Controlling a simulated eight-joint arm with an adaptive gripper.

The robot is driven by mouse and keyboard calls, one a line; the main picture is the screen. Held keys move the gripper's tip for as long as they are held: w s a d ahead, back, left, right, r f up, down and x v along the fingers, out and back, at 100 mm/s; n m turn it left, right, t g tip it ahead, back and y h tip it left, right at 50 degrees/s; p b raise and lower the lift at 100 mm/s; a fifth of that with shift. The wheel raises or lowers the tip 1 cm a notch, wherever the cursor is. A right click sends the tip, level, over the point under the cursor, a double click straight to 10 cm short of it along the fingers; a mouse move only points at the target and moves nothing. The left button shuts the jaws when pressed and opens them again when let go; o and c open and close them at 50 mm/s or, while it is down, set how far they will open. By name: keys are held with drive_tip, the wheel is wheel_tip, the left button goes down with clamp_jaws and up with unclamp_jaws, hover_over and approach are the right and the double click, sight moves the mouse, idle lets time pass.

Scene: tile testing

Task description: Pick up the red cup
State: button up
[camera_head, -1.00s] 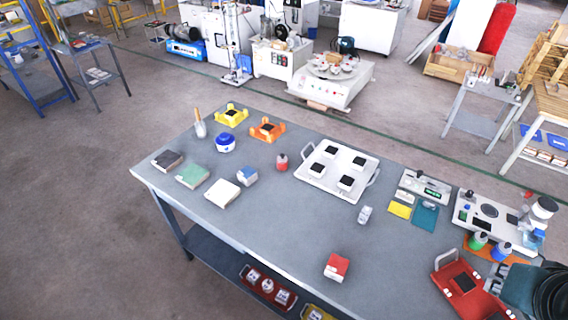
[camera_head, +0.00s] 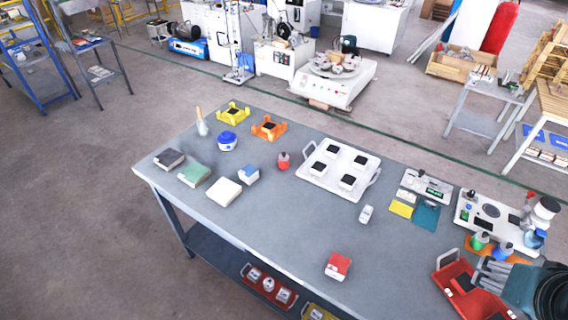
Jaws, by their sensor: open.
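A small red container (camera_head: 283,161) with a dark top stands upright in the middle of the table, left of the white tray; it is the most cup-like red thing, but too small to be sure that it is a cup. My gripper (camera_head: 486,273) is at the lower right, over the red tray, far from the red container. Its grey fingers look apart and I see nothing held between them, though part of it is hidden by my arm.
The grey table (camera_head: 280,225) has bare room at its centre and front. A white tray (camera_head: 362,193) with black pads, a red box (camera_head: 338,265), a blue-lidded jar (camera_head: 227,141) and a red tray (camera_head: 449,262) stand on it. Instruments (camera_head: 490,211) and bottles crowd the right end.

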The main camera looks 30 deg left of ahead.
drive_tip(key=w+a+r+n+g+y, duration=0.1)
drive_tip(key=w+a+r+n+g, duration=0.15)
drive_tip(key=w+a, duration=0.85)
drive_tip(key=w+a+r+n+g, duration=0.1)
drive_tip(key=w+a+r+n, duration=0.25)
drive_tip(key=w+a, duration=0.7)
drive_tip(key=w+a+f+n+p, duration=0.1)
drive_tip(key=w+a+n, duration=0.1)
drive_tip(key=w+a, duration=0.6)
drive_tip(key=n+g+h+p, duration=0.1)
drive_tip(key=n+g, duration=0.3)
drive_tip(key=n, duration=0.2)
approach(284, 153)
drive_tip(key=f, duration=0.6)
drive_tip(key=shift+s+d, duration=0.1)
drive_tip(key=shift+d, duration=0.15)
drive_tip(key=shift+a+f, duration=0.15)
drive_tip(key=shift+a, duration=0.05)
drive_tip(key=shift+s, duration=0.1)
